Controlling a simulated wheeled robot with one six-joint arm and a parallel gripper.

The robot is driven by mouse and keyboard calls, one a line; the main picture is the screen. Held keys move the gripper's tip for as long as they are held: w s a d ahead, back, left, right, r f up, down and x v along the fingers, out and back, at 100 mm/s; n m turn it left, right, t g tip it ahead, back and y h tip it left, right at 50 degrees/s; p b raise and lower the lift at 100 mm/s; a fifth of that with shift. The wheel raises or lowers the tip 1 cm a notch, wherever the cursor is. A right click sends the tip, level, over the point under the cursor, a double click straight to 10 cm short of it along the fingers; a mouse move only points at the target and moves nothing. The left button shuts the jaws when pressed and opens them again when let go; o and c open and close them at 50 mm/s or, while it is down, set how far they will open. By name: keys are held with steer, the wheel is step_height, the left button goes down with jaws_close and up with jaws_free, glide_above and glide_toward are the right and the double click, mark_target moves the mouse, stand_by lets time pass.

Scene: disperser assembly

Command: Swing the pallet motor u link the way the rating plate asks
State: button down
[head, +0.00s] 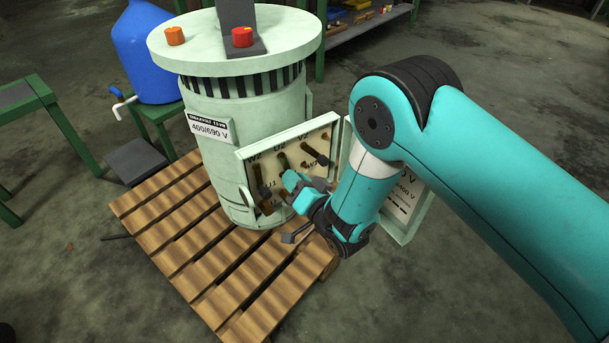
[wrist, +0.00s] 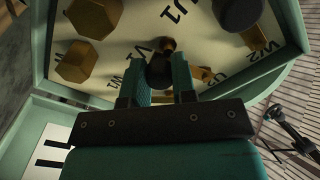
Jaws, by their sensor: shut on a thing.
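The pale green motor (head: 225,110) stands upright on a wooden pallet. Its rating plate (head: 209,128) reads 400/690 V. The open terminal box shows a cream terminal board (head: 318,140) with letters such as W2, U2 and V2, brass parts and dark knobs. My gripper (head: 292,184) is at the board's lower middle. In the wrist view my gripper (wrist: 160,82) is shut on a dark knob (wrist: 159,70) close to the V1 mark, with brass parts beside it. I cannot tell for sure which letter the held link has; the fingers hide part of it.
The open box door (head: 405,195) carries a plate marked 400 V and stands right of the board, behind my arm. Another link's dark knob (head: 322,160) sticks out near V2. A blue container (head: 150,50) stands behind left. The pallet (head: 190,250) is mostly clear in front.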

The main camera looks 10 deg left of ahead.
steer(key=shift+s+a+f+m, duration=0.1)
steer(key=shift+s+a+m, duration=0.2)
steer(key=shift+m, duration=0.4)
steer(key=shift+s+a+m, duration=0.15)
steer(key=shift+a+m, duration=0.1)
steer(key=shift+m, duration=0.45)
steer(key=c, duration=0.9)
jaws_free()
